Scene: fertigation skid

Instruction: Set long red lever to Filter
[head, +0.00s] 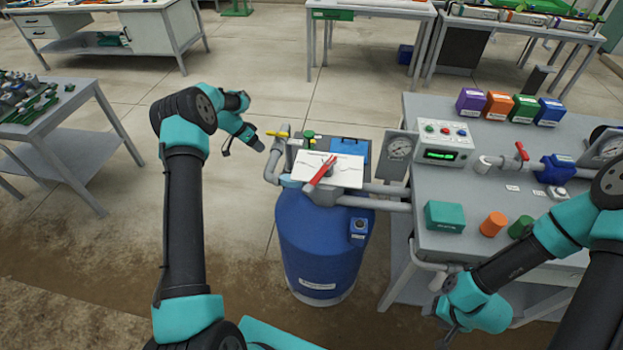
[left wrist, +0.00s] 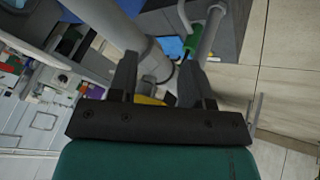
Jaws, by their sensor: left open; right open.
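The long red lever (head: 321,173) lies over a white label plate (head: 343,172) on top of the blue tank (head: 320,240). My left gripper (head: 260,147) is open and empty, left of the tank top beside a grey pipe with a yellow handle (head: 277,134), apart from the red lever. In the left wrist view its two fingers (left wrist: 157,78) are spread, with the yellow handle (left wrist: 150,100) partly showing between them. My right gripper (head: 446,334) is open, low at the right, well away from the lever.
Grey pipes (head: 375,202) run from the tank to a bench (head: 425,110) at the right. Open floor lies left of the tank.

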